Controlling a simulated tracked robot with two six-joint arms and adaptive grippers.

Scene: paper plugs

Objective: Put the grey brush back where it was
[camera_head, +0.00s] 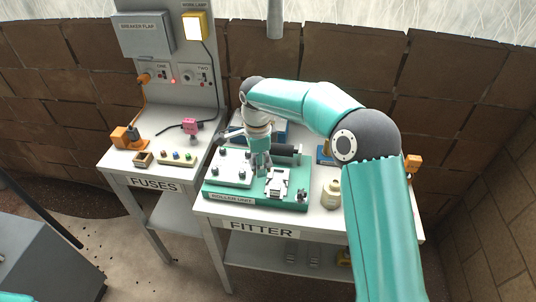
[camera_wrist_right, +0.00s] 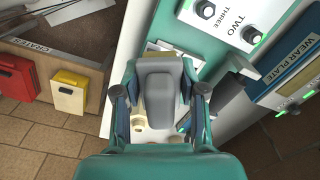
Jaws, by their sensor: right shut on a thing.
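My right gripper (camera_head: 261,166) is over the middle of the green roller unit (camera_head: 258,203) on the fitter table. In the right wrist view the gripper (camera_wrist_right: 160,92) has its two fingers on either side of a grey block, which looks like the grey brush (camera_wrist_right: 161,85), and is shut on it. In the head view the brush is mostly hidden by the gripper, and I cannot tell whether it touches the unit. A white plate with dark knobs (camera_head: 233,168) lies left of the gripper, and a pale metal bracket (camera_head: 278,183) lies to its right. My left gripper is out of view.
A cream bottle (camera_head: 331,194) stands right of the roller unit. The fuses table (camera_head: 120,160) with plugs stands at left. In the wrist view a blue wear plate box (camera_wrist_right: 290,70) is at right, and red (camera_wrist_right: 15,78) and yellow (camera_wrist_right: 70,92) boxes are at left.

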